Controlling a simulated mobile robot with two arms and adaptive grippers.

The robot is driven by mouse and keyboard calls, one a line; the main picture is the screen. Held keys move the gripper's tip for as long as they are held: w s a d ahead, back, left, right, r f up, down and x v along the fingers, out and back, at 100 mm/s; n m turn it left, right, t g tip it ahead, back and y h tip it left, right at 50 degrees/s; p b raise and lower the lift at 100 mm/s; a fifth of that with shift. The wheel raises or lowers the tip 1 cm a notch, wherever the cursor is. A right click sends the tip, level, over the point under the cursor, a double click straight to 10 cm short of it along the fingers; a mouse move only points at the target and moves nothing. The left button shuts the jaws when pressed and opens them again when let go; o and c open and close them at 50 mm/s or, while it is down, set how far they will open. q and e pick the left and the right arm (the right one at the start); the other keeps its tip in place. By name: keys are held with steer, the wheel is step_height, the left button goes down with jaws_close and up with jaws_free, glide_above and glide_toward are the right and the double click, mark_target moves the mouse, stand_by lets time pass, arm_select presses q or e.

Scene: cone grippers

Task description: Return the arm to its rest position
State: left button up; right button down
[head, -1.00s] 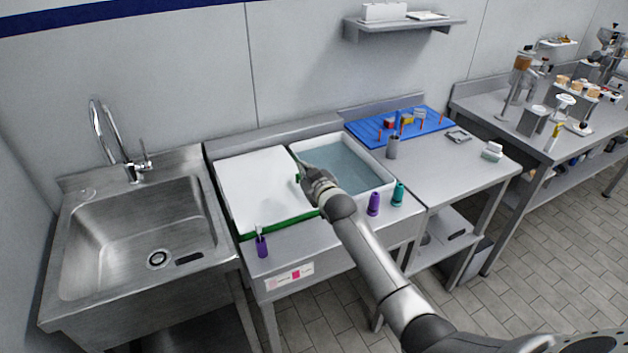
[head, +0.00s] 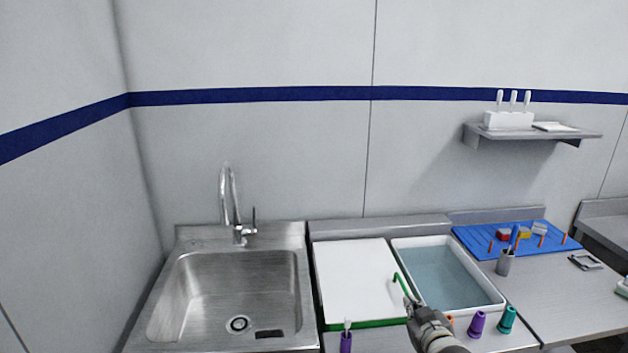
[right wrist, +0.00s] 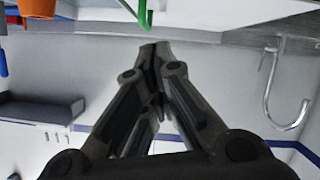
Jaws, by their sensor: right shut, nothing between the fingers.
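My right gripper (head: 410,301) comes in from the bottom of the head view. It appears over the front right part of the white board, beside the water basin. In the right wrist view its fingers (right wrist: 155,55) are together with nothing between them. My left gripper is not in view.
The white board (head: 355,275) with a green edge lies left of the water-filled basin (head: 496,303). A thin green hooked piece (head: 397,277) shows by the gripper. Purple (head: 477,324) and teal (head: 507,320) holders stand at the front. A steel sink (head: 225,290) is at left.

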steer(key=s+a+f+g, duration=0.2)
steer(key=s+f, duration=0.2)
steer(key=s, duration=0.4)
steer(key=s+a+f+g, duration=0.25)
steer(key=s+f, duration=0.25)
steer(key=s, duration=0.3)
steer(key=s+a+f+m+g, duration=0.15)
steer(key=s+g, duration=0.45)
steer(key=s, duration=1.7)
step_height(320, 180, down, 27)
steer(key=g, duration=0.1)
steer(key=s+d+f+g+b, duration=0.1)
steer(key=s+d+f, duration=0.1)
steer(key=s+f, duration=1.4)
steer(key=shift+s+f+n+b, duration=0.35)
steer(key=shift+s+f+n, duration=0.1)
steer(key=shift+s, duration=0.45)
steer(key=shift+d+g, duration=0.1)
steer(key=shift+g, duration=0.15)
